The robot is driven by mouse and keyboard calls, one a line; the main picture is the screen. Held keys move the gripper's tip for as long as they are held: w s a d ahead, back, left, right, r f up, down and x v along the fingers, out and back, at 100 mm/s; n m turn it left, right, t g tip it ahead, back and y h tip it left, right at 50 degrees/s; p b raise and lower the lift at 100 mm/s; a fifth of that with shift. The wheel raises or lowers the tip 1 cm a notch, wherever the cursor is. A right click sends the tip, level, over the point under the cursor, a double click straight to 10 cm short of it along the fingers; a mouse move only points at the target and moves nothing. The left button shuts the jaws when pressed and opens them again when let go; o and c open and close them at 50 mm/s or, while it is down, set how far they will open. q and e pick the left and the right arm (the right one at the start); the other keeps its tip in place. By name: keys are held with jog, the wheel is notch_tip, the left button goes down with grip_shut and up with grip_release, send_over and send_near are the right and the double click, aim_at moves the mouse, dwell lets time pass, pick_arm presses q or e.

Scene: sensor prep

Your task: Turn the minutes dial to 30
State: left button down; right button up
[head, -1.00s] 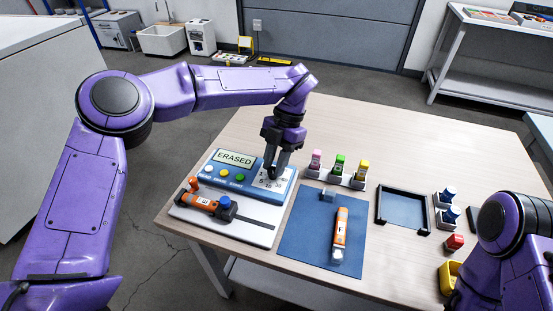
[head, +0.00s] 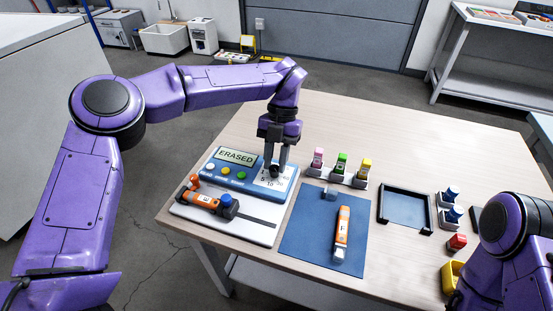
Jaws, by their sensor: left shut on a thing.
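The minutes dial is at the box's right end on a white number plate (head: 264,181), where I can make out 5 and 15. My left gripper (head: 275,172) points down over this plate and is shut on the dial, which its fingers mostly hide. I cannot read the dial's pointer. Of my right arm only purple links show at the right edge; its gripper is out of view.
An orange sensor (head: 205,200) lies on the white base in front of the box. Another orange sensor (head: 342,230) lies on the blue mat (head: 305,236). Pink, green and yellow bottles (head: 341,162) stand behind it. A dark-rimmed tray (head: 405,208), blue-capped bottles (head: 452,203) and a yellow bin (head: 452,277) are to the right.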

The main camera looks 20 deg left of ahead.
pick_arm(q)
jog(key=c, duration=0.9)
grip_release()
jog(key=shift+o, duration=0.2)
jog(key=p+v, duration=0.2)
jog(key=v, duration=0.8)
jog(key=shift+r, duration=0.3)
